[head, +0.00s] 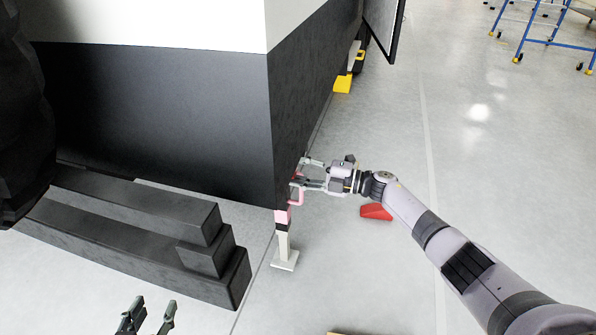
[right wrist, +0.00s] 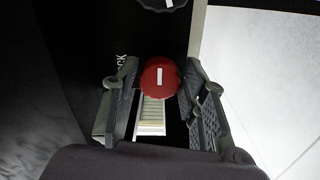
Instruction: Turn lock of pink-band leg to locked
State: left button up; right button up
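The pink-band leg (head: 283,217) stands under the black corner of the caravan body, its pale lower post (head: 284,250) on a foot plate on the floor. A pink handle (head: 298,193) sticks out beside it. In the right wrist view a round red knob (right wrist: 159,77) has a white mark that stands vertical. My right gripper (head: 306,172) reaches the corner from the right. Its fingers are open on both sides of the knob, with gaps visible; depth is hard to tell. My left gripper (head: 152,305) is open and empty at the lower left.
Black steps (head: 150,220) stand left of the leg. A red wedge (head: 376,211) lies on the floor below my right arm, and a yellow block (head: 343,84) is farther back. Blue ladders (head: 540,38) stand at the far right. The floor at right is mostly clear.

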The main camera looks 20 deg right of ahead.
jog(key=shift+o, duration=1.3)
jog(key=shift+a, duration=0.1)
jog(key=v, duration=1.2)
